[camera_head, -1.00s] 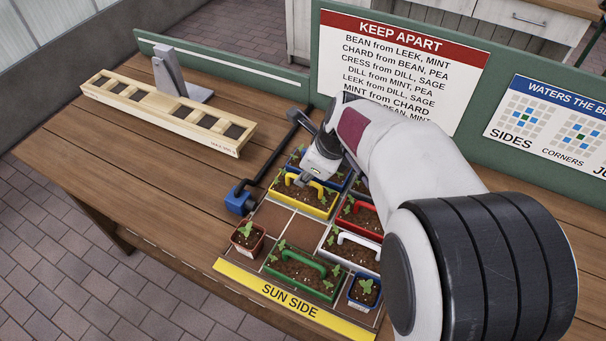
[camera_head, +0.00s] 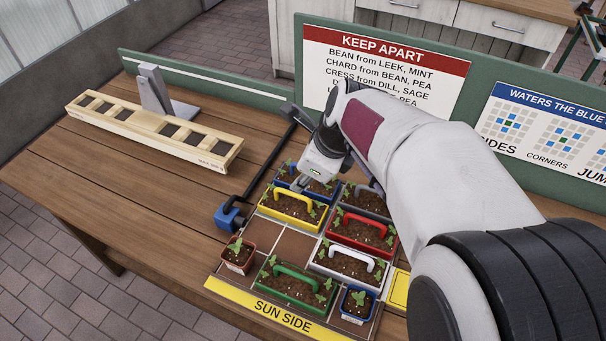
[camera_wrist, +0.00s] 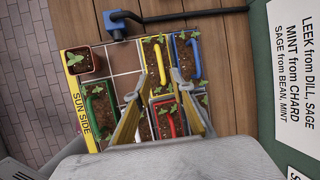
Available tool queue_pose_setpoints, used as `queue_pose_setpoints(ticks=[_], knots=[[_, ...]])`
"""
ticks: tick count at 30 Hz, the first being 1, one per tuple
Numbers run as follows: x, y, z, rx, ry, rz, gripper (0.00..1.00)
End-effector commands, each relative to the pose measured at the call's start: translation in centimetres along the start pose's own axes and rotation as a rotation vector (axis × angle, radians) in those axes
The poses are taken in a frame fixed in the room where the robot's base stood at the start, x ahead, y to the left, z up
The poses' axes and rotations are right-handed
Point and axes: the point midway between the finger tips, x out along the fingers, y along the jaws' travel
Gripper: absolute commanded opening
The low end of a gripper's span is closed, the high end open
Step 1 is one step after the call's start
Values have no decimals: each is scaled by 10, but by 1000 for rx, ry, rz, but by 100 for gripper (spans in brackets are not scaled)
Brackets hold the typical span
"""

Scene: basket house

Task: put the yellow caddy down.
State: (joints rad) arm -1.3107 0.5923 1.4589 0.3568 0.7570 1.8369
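The yellow caddy (camera_head: 282,213), a long box of soil and seedlings with an arched handle, sits level on the tiled tray (camera_head: 297,246), beside the blue caddy (camera_head: 325,196). In the wrist view the yellow caddy (camera_wrist: 150,66) shows beyond the fingertips, its handle standing upright. My gripper (camera_head: 298,187) is just above the yellow and blue caddies in the head view. In the wrist view my gripper (camera_wrist: 160,76) has its two fingers spread, with nothing held between them. The exact gap between fingertips and handle is hard to tell.
Red (camera_head: 350,236), white (camera_head: 340,270), green (camera_head: 288,290) and grey caddies crowd the tray. A red pot (camera_head: 238,259) and a blue pot (camera_head: 356,304) stand at its near side. Bare tiles lie below the yellow caddy. A black rod with a blue block (camera_head: 228,217) runs along the left.

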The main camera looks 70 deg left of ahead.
Motion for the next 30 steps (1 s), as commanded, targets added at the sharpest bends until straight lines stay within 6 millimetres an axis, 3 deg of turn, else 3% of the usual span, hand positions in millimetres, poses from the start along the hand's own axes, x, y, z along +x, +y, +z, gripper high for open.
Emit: queue_pose_setpoints(ticks=[14,19,23,30], knots=[[0,0,0,0,0,-1,24],[-9,-4,-9,-10,4,-10,24],[-30,-12,-30,-35,16,-29,24],[-96,-26,-98,-123,66,-87,24]])
